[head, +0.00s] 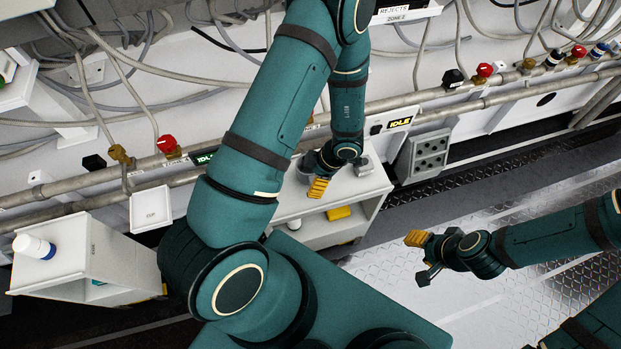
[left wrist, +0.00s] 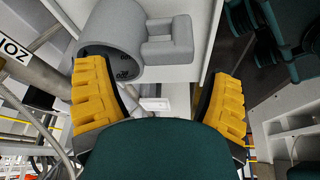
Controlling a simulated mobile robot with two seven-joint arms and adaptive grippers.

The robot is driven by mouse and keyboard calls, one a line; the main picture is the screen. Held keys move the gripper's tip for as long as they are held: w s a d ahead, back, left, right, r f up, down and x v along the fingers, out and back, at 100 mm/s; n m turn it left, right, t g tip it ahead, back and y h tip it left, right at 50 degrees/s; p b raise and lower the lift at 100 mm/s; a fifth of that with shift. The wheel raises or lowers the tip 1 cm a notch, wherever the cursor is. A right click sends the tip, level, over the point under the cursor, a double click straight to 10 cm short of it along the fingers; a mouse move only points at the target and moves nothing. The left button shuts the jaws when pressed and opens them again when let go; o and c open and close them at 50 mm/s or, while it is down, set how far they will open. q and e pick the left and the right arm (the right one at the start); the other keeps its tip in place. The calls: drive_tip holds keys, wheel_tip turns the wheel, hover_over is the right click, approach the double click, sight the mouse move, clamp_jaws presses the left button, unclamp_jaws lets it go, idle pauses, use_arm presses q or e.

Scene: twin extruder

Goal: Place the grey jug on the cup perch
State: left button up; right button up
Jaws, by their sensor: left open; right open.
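The grey jug (left wrist: 112,38) stands on the white cabinet top; its thick square handle (left wrist: 172,42) shows in the left wrist view. In the head view the jug (head: 302,172) is largely hidden behind my left gripper (head: 319,187). My left gripper's yellow fingers are wide apart in the left wrist view (left wrist: 160,98), with the handle ahead between them and the jug body toward the left finger. Nothing is between the pads. The cup perch looks to be the small white labelled plate (head: 151,209), which is empty. My right gripper (head: 422,257) is open and empty over the floor.
The white cabinet (head: 362,207) has a yellow object (head: 338,213) on its lower shelf. A white bottle (head: 34,247) rests on another white cabinet (head: 90,255) at the left. Pipes and red-knobbed valves (head: 167,145) run along the wall behind. Floor at the right is clear.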

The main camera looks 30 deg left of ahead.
use_arm(q)
drive_tip(key=x, duration=0.2)
drive_tip(key=shift+a+f+b, duration=0.1)
drive_tip(key=shift+f+b, duration=0.15)
drive_tip(key=shift+b, duration=0.05)
drive_tip(key=c, duration=1.1)
drive_tip(key=shift+r, duration=0.1)
